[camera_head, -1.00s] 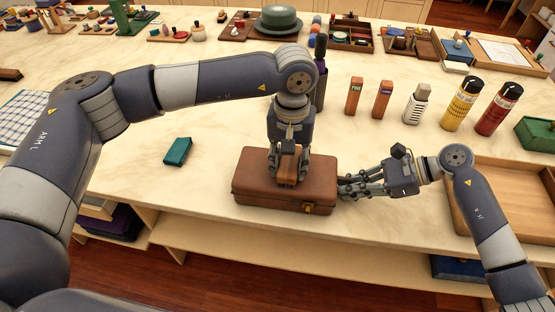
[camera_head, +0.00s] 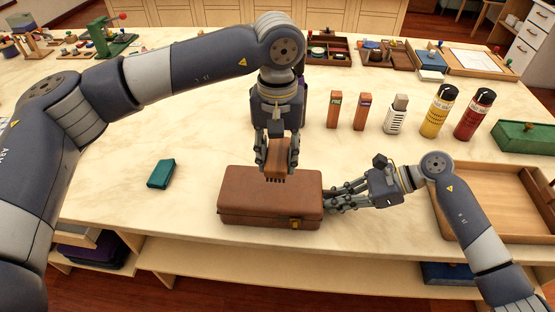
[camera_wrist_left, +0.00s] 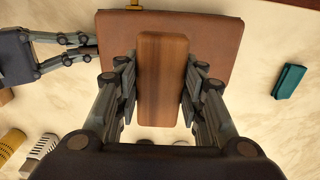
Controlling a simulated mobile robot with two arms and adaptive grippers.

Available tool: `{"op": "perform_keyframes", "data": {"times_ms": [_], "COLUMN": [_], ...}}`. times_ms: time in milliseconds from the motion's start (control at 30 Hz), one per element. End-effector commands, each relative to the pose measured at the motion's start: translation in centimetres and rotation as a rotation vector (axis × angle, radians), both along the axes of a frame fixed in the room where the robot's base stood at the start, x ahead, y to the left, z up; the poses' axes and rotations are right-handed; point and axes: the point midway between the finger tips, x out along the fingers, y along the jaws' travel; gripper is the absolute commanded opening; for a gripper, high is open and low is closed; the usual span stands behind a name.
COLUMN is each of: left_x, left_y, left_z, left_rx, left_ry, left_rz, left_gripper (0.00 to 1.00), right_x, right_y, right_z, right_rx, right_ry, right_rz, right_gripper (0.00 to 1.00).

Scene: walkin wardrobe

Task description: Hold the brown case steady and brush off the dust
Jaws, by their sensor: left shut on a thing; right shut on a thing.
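The brown case (camera_head: 250,206) lies closed on the counter, its clasp facing the front. It also shows in the left wrist view (camera_wrist_left: 220,45). My left gripper (camera_head: 277,167) is shut on a wooden brush (camera_wrist_left: 162,82), holding it bristles down over the back edge of the case lid. Whether the bristles touch the lid is hard to tell. My right gripper (camera_head: 330,197) is shut on the right end of the case; its fingertips are partly hidden against it. No dust is clearly visible on the lid.
A teal box (camera_head: 161,174) lies left of the case. Two small boxes (camera_head: 334,110), a white bottle (camera_head: 396,115), yellow (camera_head: 439,112) and red (camera_head: 474,115) cans stand behind to the right. A wooden tray (camera_head: 490,239) is at right.

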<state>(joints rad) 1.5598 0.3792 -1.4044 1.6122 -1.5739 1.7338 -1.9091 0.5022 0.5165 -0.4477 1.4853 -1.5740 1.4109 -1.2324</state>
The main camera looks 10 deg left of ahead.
Motion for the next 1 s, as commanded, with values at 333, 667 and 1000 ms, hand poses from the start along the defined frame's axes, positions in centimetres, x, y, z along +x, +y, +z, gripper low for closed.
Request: {"op": "perform_keyframes", "data": {"times_ms": [333, 667, 1000], "left_x": [0.00, 0.00, 0.00], "left_y": [-0.02, -0.02, -0.01], "left_z": [0.07, 0.06, 0.06], "left_rx": [0.000, 0.000, 0.000], "left_ry": [0.000, 0.000, 0.000], "left_rz": [0.000, -0.001, -0.001], "left_gripper": [0.17, 0.17, 0.17], "right_x": [0.02, 0.02, 0.08], "right_y": [0.00, 0.00, -0.86], "right_z": [0.06, 0.05, 0.54], "right_rx": [0.001, 0.000, -0.002], "right_ry": [-0.001, -0.001, -0.001], "right_rz": [0.000, 0.001, -0.002], "right_gripper": [0.00, 0.33, 0.33]}}
